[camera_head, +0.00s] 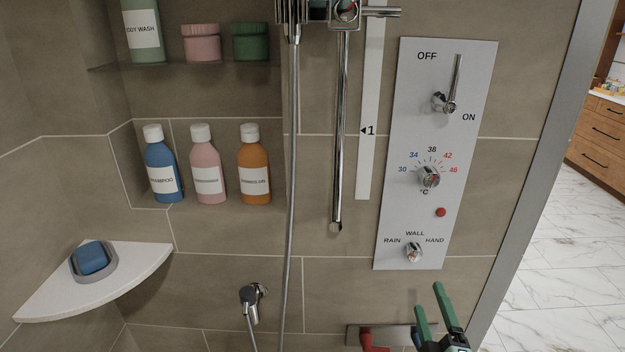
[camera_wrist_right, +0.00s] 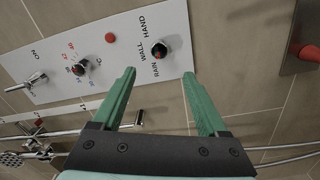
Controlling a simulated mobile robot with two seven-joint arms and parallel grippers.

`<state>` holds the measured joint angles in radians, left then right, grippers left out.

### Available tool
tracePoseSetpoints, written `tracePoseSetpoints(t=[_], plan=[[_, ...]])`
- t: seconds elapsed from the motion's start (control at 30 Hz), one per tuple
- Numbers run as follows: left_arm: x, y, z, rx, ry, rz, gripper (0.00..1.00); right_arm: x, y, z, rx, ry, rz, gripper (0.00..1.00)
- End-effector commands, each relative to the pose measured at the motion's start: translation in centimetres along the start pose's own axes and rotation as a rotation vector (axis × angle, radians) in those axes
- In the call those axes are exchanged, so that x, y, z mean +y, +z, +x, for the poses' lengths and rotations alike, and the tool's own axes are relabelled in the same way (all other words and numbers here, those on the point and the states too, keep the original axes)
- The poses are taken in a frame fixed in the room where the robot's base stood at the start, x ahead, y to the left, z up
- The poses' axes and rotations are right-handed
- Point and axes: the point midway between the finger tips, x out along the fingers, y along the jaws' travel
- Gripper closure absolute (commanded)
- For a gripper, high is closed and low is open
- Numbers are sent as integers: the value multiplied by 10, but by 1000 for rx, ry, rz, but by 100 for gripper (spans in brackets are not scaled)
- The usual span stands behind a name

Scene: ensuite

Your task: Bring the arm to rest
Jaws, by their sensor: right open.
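My right gripper (camera_head: 431,305) is at the bottom right of the head view, with green fingers pointing up, below the shower control panel (camera_head: 412,225). In the right wrist view the gripper (camera_wrist_right: 160,100) is open, with nothing between its fingers. The panel (camera_wrist_right: 60,75) lies beyond the fingertips, apart from them as far as I can tell. The RAIN/WALL/HAND knob (camera_head: 414,252) also shows in the wrist view (camera_wrist_right: 158,48). The OFF/ON lever (camera_head: 452,92) stands upright, and the temperature knob (camera_head: 429,177) sits below it. My left gripper is in neither view.
A corner shelf (camera_head: 130,290) with a blue soap bar (camera_head: 90,258) is at left. Several bottles and jars stand in the wall niche. A shower hose (camera_head: 293,180) and rail (camera_head: 340,140) hang left of the panel. A plate with a red knob (camera_head: 370,340) is low beside my gripper.

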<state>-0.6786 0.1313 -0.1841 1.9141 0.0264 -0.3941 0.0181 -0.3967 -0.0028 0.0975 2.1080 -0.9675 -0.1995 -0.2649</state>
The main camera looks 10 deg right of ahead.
Motion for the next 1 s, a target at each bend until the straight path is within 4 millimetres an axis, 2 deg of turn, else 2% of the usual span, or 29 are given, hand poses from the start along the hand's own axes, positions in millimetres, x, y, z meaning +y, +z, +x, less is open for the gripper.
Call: tracePoseSetpoints(t=[0.07,0.13,0.23,0.4,0.53,0.6,0.7,0.8,1.0], plan=[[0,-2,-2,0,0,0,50,-8,-1,-3,0,-32,40,24],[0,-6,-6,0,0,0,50,-25,-3,-11,-3,-95,124,24],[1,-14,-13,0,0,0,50,-64,-7,-32,-27,-241,313,24],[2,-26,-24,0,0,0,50,-142,-18,-95,-144,-542,677,24],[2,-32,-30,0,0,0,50,-184,-26,-147,-260,-727,888,24],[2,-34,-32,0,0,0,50,-197,-30,-169,-312,-795,965,24],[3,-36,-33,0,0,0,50,-209,-33,-188,-361,-852,1030,24],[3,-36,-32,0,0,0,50,-213,-35,-194,-377,-871,1053,24],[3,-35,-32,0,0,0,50,-213,-35,-194,-377,-870,1054,24]])
